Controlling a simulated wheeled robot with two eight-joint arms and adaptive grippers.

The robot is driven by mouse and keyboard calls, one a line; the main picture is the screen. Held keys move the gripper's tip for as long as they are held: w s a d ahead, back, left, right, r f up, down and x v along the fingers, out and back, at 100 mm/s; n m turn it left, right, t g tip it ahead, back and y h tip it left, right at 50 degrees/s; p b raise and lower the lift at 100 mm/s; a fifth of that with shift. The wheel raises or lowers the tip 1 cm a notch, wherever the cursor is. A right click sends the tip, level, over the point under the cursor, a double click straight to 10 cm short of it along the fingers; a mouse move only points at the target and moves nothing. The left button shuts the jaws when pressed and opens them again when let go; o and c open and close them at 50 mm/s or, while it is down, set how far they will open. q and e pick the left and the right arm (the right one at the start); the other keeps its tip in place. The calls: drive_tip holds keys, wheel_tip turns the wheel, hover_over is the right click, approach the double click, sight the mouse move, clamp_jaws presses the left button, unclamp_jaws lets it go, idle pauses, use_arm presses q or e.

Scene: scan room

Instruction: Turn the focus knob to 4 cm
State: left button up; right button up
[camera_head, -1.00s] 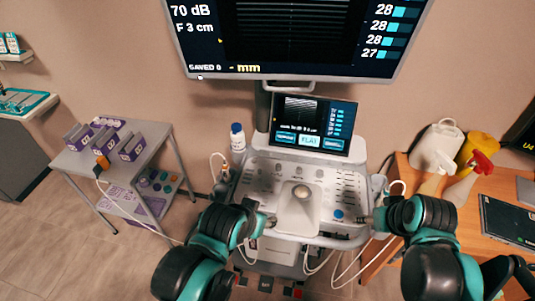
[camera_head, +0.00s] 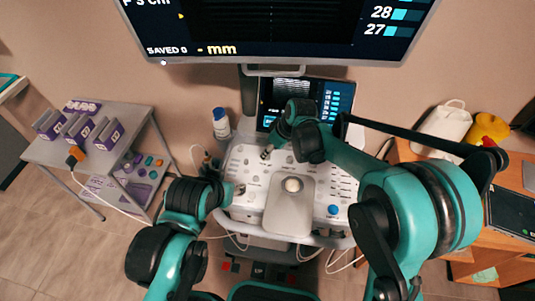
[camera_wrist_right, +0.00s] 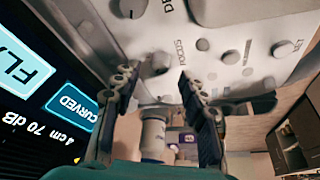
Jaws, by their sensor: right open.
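The console (camera_head: 250,200) with its knobs and central trackball stands ahead. In the right wrist view, the image is turned over and a round grey knob (camera_wrist_right: 157,63) beside a label that looks like FOCUS lies just beyond my right fingertips. My right gripper (camera_wrist_right: 155,78) is open, one finger on each side of that knob, apparently not touching it. In the head view my right gripper (camera_head: 268,152) is at the panel's upper part, partly hidden by its arm. My left gripper (camera_head: 240,190) is at the panel's left edge; its jaws are too small to read. The small screen (camera_wrist_right: 45,95) shows a cm value near "70 dB".
The large monitor (camera_head: 270,55) hangs above; its focus line is cropped at the top. A white-and-blue bottle (camera_head: 221,124) stands left of the panel. A cart (camera_head: 110,115) with purple boxes is at left, a wooden desk (camera_head: 515,185) with containers at right.

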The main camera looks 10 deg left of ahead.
drive_tip(key=shift+b+x, duration=0.35)
drive_tip(key=shift+x, duration=1.15)
drive_tip(key=shift+d, duration=0.1)
clamp_jaws()
drive_tip(key=shift+s+m+t+h+p, duration=0.15)
drive_tip(key=shift+m+t+h, duration=0.25)
drive_tip(key=shift+m, duration=1)
drive_tip(key=shift+m+t+h+p, duration=0.2)
drive_tip(key=shift+m+t+h, duration=0.15)
drive_tip(key=shift+m, duration=1.05)
